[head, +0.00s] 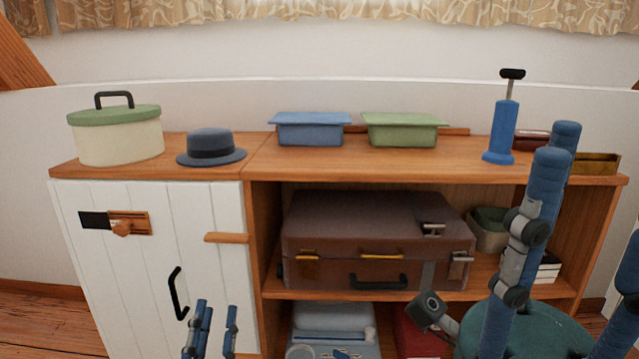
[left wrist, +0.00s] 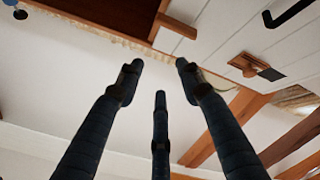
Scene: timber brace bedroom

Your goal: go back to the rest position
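My left gripper (head: 216,309) is at the bottom of the head view, in front of the white cabinet door (head: 125,270). Its fingers point up, stand apart and hold nothing. In the left wrist view the three fingers (left wrist: 160,68) are spread with empty space between them. My right gripper (head: 597,192) is large and close at the right of the head view, fingers pointing up. Its fingers stand apart with nothing visible between them; part of it is cut off by the picture edge.
The cabinet top carries a lidded pot (head: 117,140), a hat (head: 211,148), a blue box (head: 313,131), a green box (head: 403,131) and a blue pump (head: 502,130). A brown suitcase (head: 375,228) lies on the shelf. The door has a black handle (head: 176,293) and a bolt (head: 128,223).

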